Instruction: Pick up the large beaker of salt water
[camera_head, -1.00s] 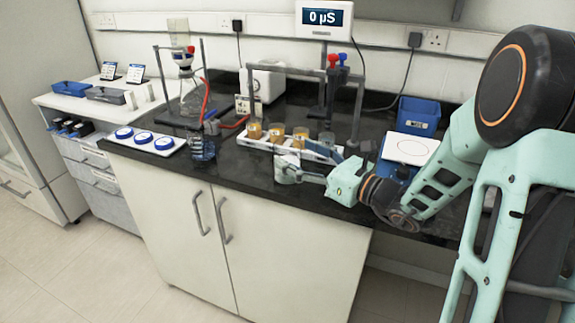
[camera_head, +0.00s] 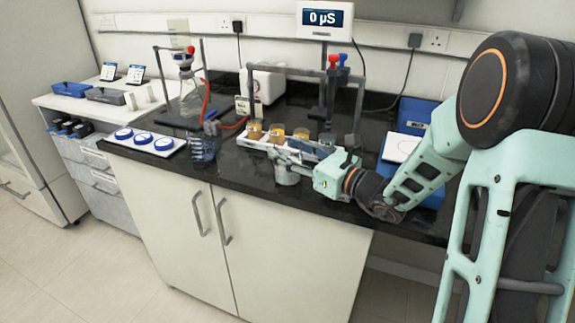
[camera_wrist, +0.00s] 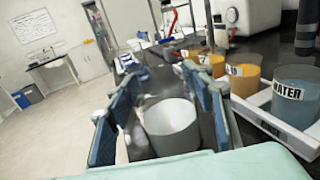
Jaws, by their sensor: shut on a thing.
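A large beaker (camera_head: 286,177) with pale grey-white contents stands upright near the front edge of the black bench. It also shows in the wrist view (camera_wrist: 170,124), between my two blue-padded fingers. My gripper (camera_head: 290,157) reaches in from the right and is shut on this beaker, with one finger on each side in the wrist view (camera_wrist: 160,84). I read no label on the beaker, and the fingers hide part of its rim. Its base appears to be at bench height; I cannot tell whether it is lifted.
Just behind is a white tray (camera_wrist: 270,128) of labelled beakers, including one marked WATER (camera_wrist: 290,91). A metal stand (camera_head: 357,110) rises behind. A balance (camera_head: 402,147) sits right.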

